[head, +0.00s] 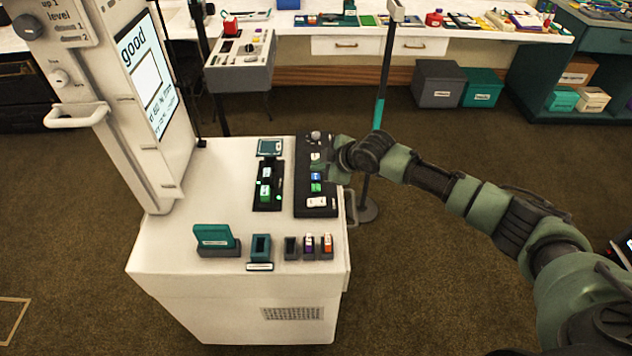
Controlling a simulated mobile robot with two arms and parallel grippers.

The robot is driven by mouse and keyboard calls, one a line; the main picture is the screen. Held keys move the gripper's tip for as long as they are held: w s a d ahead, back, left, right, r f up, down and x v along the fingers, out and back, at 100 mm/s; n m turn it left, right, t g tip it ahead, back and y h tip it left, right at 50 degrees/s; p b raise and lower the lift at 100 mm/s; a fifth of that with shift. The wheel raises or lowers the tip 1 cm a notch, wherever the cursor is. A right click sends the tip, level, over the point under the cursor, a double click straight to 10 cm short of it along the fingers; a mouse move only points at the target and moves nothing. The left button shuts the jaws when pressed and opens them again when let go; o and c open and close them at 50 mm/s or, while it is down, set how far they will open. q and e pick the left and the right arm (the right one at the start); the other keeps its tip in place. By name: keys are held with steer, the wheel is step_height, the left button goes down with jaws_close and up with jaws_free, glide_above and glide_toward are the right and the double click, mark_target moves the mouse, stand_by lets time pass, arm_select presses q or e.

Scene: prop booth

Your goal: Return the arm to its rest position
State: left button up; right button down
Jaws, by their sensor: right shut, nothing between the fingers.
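My right arm reaches in from the right side of the head view. Its gripper (322,168) is over the black control panel (316,209) on the white booth counter (180,236). The gripper is shut with nothing held, and it hides part of the panel. I cannot tell whether it touches the panel. Blue, green and white buttons show on the panel below and beside it. My left gripper is not in view.
A tall white unit with a screen (150,75) stands on the counter's left. A dark pole (384,75) stands behind my forearm. A grey box (437,84) and a teal box (483,88) sit under the back bench. Open carpet (440,270) lies right of the counter.

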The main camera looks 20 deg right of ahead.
steer(key=shift+a+f, duration=0.1)
stand_by(0.7)
